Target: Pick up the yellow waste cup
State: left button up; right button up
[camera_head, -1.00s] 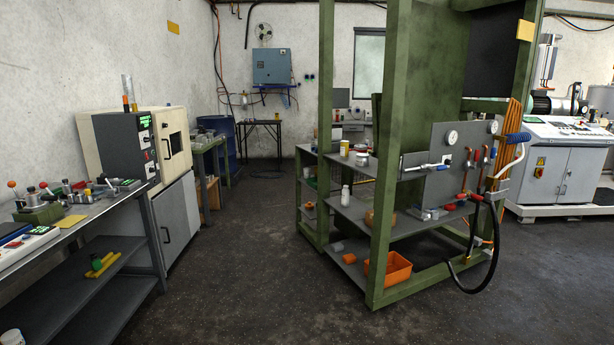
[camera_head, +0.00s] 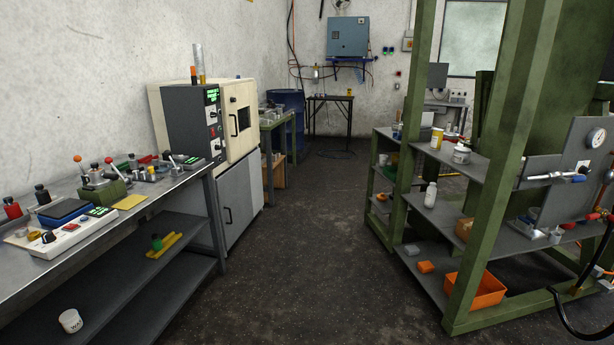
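A small yellow object (camera_head: 349,92) stands on the dark table at the back; it is too small to tell if it is a cup. A yellow and white container (camera_head: 437,138) stands on the top shelf of the green rack. I cannot tell which of these is the waste cup. Neither of my grippers is in view.
The left bench (camera_head: 150,204) holds a control box (camera_head: 60,240) and several fittings. A cream and grey cabinet (camera_head: 238,115) stands beyond it. The green rack (camera_head: 497,180), with an orange bin (camera_head: 489,291), stands at right. Free dark floor (camera_head: 325,230) runs between them toward the back table (camera_head: 330,98).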

aim_at(395, 160)
jog(key=z, duration=0.1)
jog(key=i, duration=2.4)
jog(key=z, duration=0.7)
jog(key=i, duration=1.55)
jog(key=z, duration=0.7)
jog(key=k, duration=0.55)
jog(key=u, duration=0.25)
jog(key=i, duration=0.75)
jog(key=u, duration=0.7)
jog(key=i, duration=0.75)
jog(key=z, duration=0.75)
jog(key=i, duration=0.75)
jog(key=z, duration=0.8)
